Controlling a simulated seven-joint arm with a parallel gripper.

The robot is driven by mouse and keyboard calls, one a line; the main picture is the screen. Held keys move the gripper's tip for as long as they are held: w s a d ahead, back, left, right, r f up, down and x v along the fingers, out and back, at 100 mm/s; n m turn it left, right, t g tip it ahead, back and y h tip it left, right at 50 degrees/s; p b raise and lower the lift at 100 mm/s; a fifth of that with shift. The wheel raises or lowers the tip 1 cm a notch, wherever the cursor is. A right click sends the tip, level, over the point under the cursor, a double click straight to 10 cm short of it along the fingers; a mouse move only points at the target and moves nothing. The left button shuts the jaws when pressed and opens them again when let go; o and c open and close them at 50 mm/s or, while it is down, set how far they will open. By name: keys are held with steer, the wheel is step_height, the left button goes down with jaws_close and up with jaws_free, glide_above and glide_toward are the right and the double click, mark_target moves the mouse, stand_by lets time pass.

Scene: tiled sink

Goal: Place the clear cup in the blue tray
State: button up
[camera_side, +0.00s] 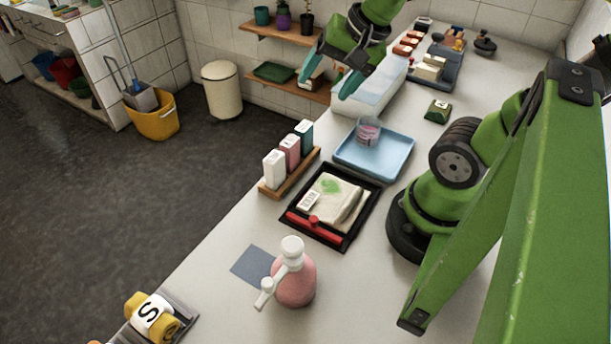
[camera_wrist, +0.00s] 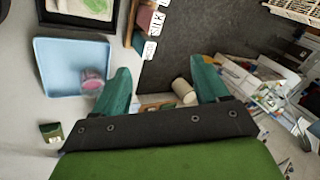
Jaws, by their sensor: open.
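The clear cup (camera_side: 368,130), with a pinkish tint, stands in the blue tray (camera_side: 400,157) near its far left corner. The wrist view also shows the cup (camera_wrist: 92,82) inside the tray (camera_wrist: 50,60), close to the tray's edge. My gripper (camera_side: 328,82) is raised above the counter, beyond and to the left of the tray. Its teal fingers are apart with nothing between them. In the wrist view my gripper (camera_wrist: 163,85) has one finger near the cup in the picture, but the side view shows them apart.
A black tray (camera_side: 295,226) with a red-handled tool lies in front of the blue tray. A wooden rack (camera_side: 272,188) of cartons stands left of it. A pink pump bottle (camera_side: 295,280) stands nearer. A white basin (camera_side: 376,92) is below my gripper. A green box (camera_side: 437,110) is to the right.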

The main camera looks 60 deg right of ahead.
steer(key=a+n, duration=0.1)
steer(key=n, duration=0.1)
steer(key=s+a+r+n+t+y, duration=0.1)
steer(key=a+n, duration=0.1)
steer(key=n, duration=0.1)
steer(key=a+r+n, duration=0.1)
steer(key=a+n, duration=0.1)
steer(key=n, duration=0.1)
steer(key=shift+s+r+t, duration=0.1)
steer(key=shift+s+t, duration=0.15)
steer(key=shift+t, duration=0.05)
stand_by(0.7)
